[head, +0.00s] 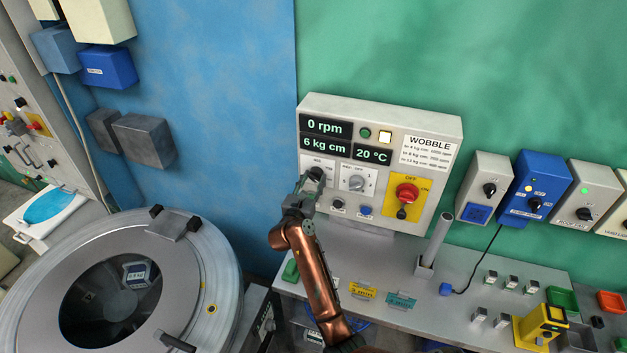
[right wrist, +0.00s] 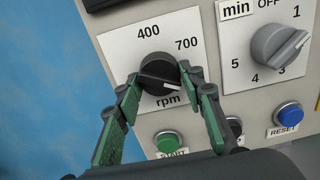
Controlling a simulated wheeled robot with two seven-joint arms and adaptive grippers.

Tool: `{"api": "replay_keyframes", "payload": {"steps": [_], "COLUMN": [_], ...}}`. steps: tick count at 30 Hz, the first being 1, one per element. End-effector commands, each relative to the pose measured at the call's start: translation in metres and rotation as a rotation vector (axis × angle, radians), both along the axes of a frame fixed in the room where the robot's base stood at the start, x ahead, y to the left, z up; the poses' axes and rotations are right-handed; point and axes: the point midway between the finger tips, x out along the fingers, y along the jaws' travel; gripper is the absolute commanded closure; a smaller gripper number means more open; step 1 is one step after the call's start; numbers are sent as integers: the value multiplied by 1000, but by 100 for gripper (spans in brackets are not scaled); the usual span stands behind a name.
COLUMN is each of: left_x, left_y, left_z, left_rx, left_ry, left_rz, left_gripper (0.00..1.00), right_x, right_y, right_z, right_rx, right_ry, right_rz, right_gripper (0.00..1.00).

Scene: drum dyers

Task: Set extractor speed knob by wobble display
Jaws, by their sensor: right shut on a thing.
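The black extractor speed knob (right wrist: 157,70) sits on a white plate marked 400, 700 and rpm in the right wrist view. My right gripper (right wrist: 168,82) is shut on it, one finger on each side. A pale line on the knob runs toward the lower right; my finger hides part of the scale there. In the head view my right gripper (head: 304,189) is at the lower left of the control panel (head: 446,125). The wobble display (head: 325,146) reads 6 kg cm, and the speed display (head: 324,127) reads 0 rpm. A WOBBLE chart (head: 430,152) lists several limits with speeds in small print. My left gripper is out of view.
A grey timer knob (right wrist: 278,48), green START button (right wrist: 168,142) and blue RESET button (right wrist: 288,114) are close to my right gripper. A red switch (head: 406,192) on yellow is further right. The round drum machine (head: 215,265) stands left; the bench holds small items.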

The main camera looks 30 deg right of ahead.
Motion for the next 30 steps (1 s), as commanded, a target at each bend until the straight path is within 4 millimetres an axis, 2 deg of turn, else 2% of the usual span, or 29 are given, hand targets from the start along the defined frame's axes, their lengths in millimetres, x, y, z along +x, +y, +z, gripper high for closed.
{"api": "replay_keyframes", "payload": {"steps": [5, 11, 30], "left_x": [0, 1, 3], "left_y": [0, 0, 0], "left_z": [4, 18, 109], "left_rx": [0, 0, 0], "left_ry": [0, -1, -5], "left_rz": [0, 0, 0], "left_gripper": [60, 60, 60], "right_x": [0, 0, -1], "right_y": [0, 0, 0], "right_z": [1, 3, 6], "right_rx": [-9, -57, -419], "right_ry": [12, 70, 496], "right_rz": [1, 0, 2], "right_gripper": [88, 88, 88]}}
